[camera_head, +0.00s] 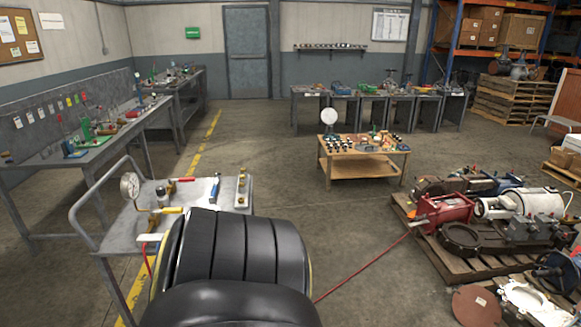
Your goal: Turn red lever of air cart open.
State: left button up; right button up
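The air cart (118,228) is a grey metal cart with a tubular handle, at the left front in the head view. Its top carries a small red lever (185,179) on a dark fitting near the back, lying roughly level. A yellow lever (170,210), a blue lever (215,188) and a white lever (149,237) are also on the cart. A round pressure gauge (130,185) stands at its left side. A large black ribbed shape covers the cart's front right part. Neither of my grippers is in view.
A red hose (365,267) runs across the floor to a pallet of machinery (455,268) at the right. A low wooden table (363,145) stands mid-room. Workbenches (80,160) line the left wall. Open floor (270,150) lies between the cart and the wooden table.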

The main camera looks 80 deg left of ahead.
aim_at(184, 179)
jog(key=u, duration=2.85)
jog(key=k, duration=0.35)
jog(key=u, duration=0.5)
jog(key=i, duration=0.5)
